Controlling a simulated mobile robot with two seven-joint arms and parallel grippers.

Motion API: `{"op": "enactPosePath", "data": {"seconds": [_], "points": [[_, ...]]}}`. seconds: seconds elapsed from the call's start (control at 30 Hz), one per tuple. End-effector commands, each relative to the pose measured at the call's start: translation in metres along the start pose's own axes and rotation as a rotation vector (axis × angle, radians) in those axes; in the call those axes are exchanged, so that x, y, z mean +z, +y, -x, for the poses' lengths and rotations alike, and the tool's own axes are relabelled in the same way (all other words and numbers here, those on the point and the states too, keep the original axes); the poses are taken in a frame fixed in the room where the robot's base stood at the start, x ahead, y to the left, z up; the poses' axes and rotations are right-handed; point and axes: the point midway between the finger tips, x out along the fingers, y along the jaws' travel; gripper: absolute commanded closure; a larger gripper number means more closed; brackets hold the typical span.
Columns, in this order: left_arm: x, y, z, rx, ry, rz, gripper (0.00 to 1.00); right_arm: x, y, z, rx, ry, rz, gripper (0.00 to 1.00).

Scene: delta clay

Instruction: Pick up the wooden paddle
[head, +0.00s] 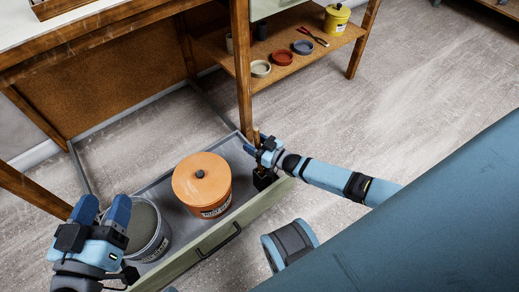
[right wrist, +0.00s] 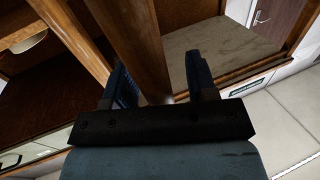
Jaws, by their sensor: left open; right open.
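A short brown wooden piece (head: 256,134), which may be the wooden paddle, shows at the drawer's far right corner, close to the bench leg. Most of it is hidden by my right gripper (head: 264,149). In the right wrist view, a wooden bar (right wrist: 135,45) runs down between the open fingers of my right gripper (right wrist: 160,88). I cannot tell whether this bar is the paddle or a bench leg, or whether the fingers touch it. My left gripper (head: 103,216) is open over the drawer's left end, beside the grey bucket (head: 146,230).
The open drawer (head: 245,215) also holds an orange lidded tub (head: 201,182). A wooden bench leg (head: 243,70) stands just behind my right gripper. A low shelf (head: 290,75) carries small dishes, red-handled pliers and a yellow pot (head: 336,19). The floor at right is clear.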

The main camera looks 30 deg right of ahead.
Motion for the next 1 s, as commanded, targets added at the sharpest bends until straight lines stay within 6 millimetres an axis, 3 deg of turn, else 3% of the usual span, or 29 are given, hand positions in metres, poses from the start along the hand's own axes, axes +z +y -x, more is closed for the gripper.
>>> {"op": "enactPosePath", "data": {"seconds": [0.13, 0.37, 0.77, 1.0], "points": [[-0.001, 0.0, 0.0, 0.0, 0.0, 0.0, 0.42, 0.0, 0.0, 0.001, 0.0, -0.001, 0.0, 0.48], [-0.001, 0.0, 0.0, 0.0, 0.0, 0.001, 0.42, 0.0, 0.0, 0.001, 0.0, -0.001, 0.0, 1.0], [-0.004, 0.001, 0.0, 0.002, 0.0, 0.006, 0.42, -0.006, 0.0, 0.001, 0.0, 0.0, 0.0, 1.0], [-0.01, 0.007, 0.004, 0.002, -0.024, 0.062, 0.42, -0.038, -0.001, 0.001, 0.0, 0.001, 0.001, 1.0]]}}
